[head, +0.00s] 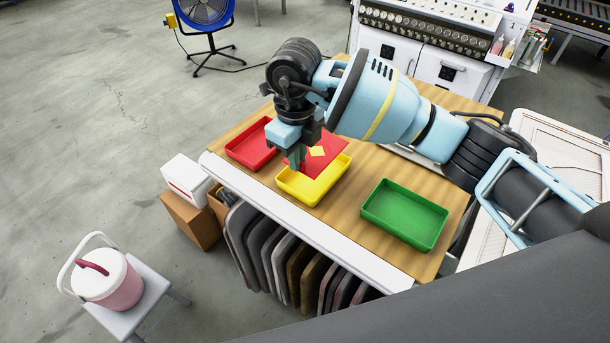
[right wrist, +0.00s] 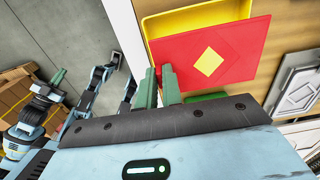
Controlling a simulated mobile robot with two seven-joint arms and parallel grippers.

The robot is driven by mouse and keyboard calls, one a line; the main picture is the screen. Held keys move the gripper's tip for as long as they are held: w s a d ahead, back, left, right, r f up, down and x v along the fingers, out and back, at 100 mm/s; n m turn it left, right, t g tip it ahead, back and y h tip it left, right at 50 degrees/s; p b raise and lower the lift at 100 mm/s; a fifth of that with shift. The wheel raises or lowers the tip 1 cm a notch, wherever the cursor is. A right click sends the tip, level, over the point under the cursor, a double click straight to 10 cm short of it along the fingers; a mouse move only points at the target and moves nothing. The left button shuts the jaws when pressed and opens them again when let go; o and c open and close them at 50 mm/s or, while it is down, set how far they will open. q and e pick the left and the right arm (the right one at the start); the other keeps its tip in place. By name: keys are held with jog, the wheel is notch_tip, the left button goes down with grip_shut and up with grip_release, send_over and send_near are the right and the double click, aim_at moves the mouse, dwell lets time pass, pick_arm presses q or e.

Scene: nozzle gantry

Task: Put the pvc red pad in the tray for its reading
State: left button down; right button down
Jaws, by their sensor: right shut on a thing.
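The red pad (head: 333,146), a thin flat red sheet with a yellow diamond in its middle, is held above the yellow tray (head: 312,194). My right gripper (head: 297,164) is shut on one edge of it. In the right wrist view the pad (right wrist: 245,45) extends from the green fingertips (right wrist: 159,80), and covers part of the yellow tray (right wrist: 190,18). The red tray (head: 249,148) is to the left and the green tray (head: 405,213) to the right. What seems to be my left gripper (right wrist: 56,80) shows small in the right wrist view; its jaws are unclear.
The trays stand on a wooden table (head: 375,165) with a white front edge. Several dark panels (head: 265,250) stand below that edge. A white box on cardboard (head: 188,178) and a pink cooler on a stool (head: 108,280) are at left. A white machine (head: 430,45) stands behind the table.

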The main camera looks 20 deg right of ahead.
jog(key=shift+w+f, duration=0.1)
jog(key=shift+f, duration=2.15)
pick_arm(q)
jog(key=shift+w, duration=0.2)
pick_arm(e)
jog(key=shift+f, duration=1.7)
jog(key=shift+f, duration=0.15)
jog(key=c, duration=1.6)
grip_release()
jog(key=shift+o, duration=0.2)
pick_arm(q)
jog(key=shift+w+r, duration=0.2)
jog(key=shift+r, duration=0.05)
pick_arm(e)
notch_tip(320, 180, up, 12)
jog(key=shift+r, duration=0.15)
